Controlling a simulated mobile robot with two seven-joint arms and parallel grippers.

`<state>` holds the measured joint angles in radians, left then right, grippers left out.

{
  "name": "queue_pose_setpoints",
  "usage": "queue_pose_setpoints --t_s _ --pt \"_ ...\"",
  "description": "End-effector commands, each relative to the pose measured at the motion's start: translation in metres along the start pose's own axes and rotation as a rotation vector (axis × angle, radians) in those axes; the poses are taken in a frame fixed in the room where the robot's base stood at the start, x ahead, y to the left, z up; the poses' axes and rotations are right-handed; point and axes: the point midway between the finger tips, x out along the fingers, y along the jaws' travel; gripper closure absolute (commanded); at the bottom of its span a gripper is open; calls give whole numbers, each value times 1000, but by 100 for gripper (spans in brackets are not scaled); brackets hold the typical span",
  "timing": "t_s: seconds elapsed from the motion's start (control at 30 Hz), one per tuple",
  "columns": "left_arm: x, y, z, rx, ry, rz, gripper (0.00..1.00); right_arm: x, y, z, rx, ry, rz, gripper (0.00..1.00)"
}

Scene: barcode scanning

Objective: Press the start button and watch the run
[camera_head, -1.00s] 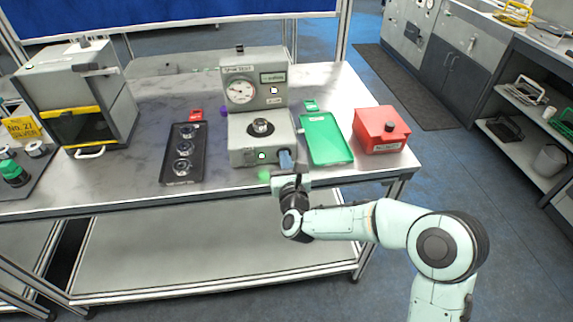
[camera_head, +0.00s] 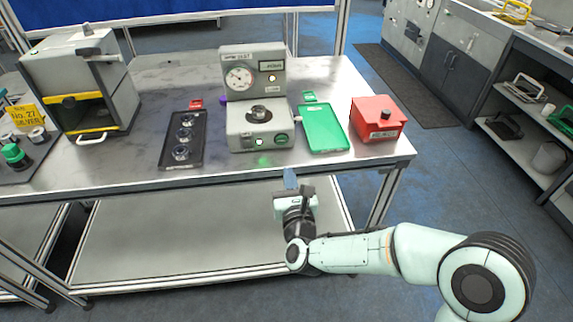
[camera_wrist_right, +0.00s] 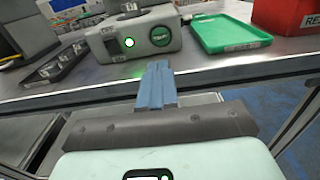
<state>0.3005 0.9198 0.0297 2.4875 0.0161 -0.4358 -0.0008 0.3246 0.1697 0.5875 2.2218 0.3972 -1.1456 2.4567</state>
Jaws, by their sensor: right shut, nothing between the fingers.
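The grey test station (camera_head: 257,105) stands on the table with a round dial and a small display on its upright back. A dark metal part (camera_head: 258,114) sits on its top. On its front are a lit white-green light (camera_head: 259,142) and a round green button (camera_head: 281,138); the button also shows in the right wrist view (camera_wrist_right: 160,36). My right gripper (camera_head: 290,180) is shut and empty, in front of the table edge and apart from the button. Its blue fingers (camera_wrist_right: 156,88) are together in the right wrist view. My left gripper is not in view.
A black tray (camera_head: 168,156) with several metal parts lies left of the station. A green tray (camera_head: 325,138) and a red box (camera_head: 377,122) stand to its right. A grey cabinet (camera_head: 120,92) with a yellow-edged opening stands at the left. The table front is clear.

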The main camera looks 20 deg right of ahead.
Motion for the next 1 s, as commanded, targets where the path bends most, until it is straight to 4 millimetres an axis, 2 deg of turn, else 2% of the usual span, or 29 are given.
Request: queue_pose_setpoints --t_s 0.1,0.23,1.0 --pt "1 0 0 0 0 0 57 -13 0 1 -2 -1 1 100" --pt "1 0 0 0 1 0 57 -19 0 0 -1 0 1 100" --pt "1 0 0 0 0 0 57 -19 0 0 0 0 1 100"
